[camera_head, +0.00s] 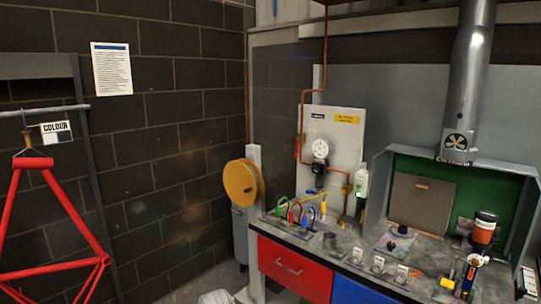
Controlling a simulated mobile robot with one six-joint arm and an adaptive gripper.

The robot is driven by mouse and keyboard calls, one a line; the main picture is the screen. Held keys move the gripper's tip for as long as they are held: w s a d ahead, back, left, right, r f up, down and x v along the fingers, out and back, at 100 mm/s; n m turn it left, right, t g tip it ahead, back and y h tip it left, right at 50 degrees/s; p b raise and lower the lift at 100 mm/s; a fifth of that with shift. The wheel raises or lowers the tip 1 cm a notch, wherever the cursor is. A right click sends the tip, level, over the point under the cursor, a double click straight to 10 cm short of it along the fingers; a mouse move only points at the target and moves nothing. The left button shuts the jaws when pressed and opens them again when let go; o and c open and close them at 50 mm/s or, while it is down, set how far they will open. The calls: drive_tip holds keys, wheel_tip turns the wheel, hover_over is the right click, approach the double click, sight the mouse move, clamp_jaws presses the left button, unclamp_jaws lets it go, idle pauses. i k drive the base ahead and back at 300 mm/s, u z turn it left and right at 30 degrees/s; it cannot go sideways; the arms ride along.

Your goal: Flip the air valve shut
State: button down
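A pale panel (345,118) stands on the back of the bench, with a copper pipe (302,110) running down to it. A round white gauge (320,149) with a dark regulator (319,170) below it is mounted on the panel. A yellow lever (317,195), which looks like the air valve handle, lies near level below the regulator, just above the bench top. It is small, and I cannot tell whether the valve is open or shut. My gripper does not show clearly anywhere in this view.
The bench top (343,252) holds several coloured hooked items, small stands and bottles. A green-lined booth (438,180) with a duct is at right. A yellow reel (242,182) is left of the bench. A red frame (45,220) hangs at far left. A pale object (215,297) shows at the bottom edge.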

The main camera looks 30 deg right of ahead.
sight(295, 157)
drive_tip(key=z, duration=0.05)
drive_tip(key=i, duration=0.8)
drive_tip(key=z, duration=0.65)
drive_tip(key=i, duration=0.5)
drive_tip(key=z, duration=0.35)
drive_tip(key=k, duration=0.9)
drive_tip(key=z, duration=0.15)
drive_tip(key=i, duration=0.75)
